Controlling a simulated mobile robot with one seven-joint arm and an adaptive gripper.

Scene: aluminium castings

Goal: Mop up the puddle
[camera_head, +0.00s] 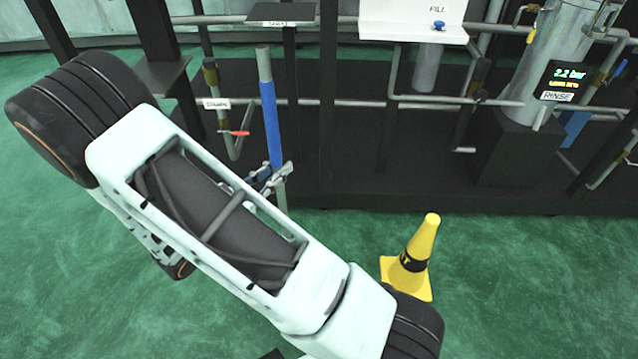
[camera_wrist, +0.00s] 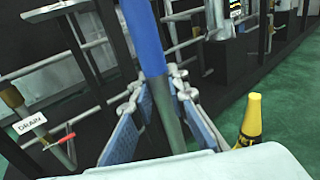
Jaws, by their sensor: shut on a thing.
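My gripper (camera_head: 270,179) is shut on an upright grey pole with a blue sleeve (camera_head: 270,120), which looks like a mop handle. In the wrist view the pole (camera_wrist: 147,38) passes between the fingers of my gripper (camera_wrist: 162,92), held just below the blue sleeve. The pole's lower end and any mop head are hidden or out of view. I cannot make out a puddle on the green floor (camera_head: 500,300). A yellow cone (camera_head: 422,240) with a dark lettered band stands on the floor to the right of my arm; it also shows in the wrist view (camera_wrist: 250,122).
A dark rack with grey pipes (camera_head: 350,150) stands behind the pole. A drain label (camera_head: 216,104) and red-handled valve (camera_head: 236,133) are left of the pole. A rinse column (camera_head: 515,120) with a pressure display stands at right. Green floor right of the cone is clear.

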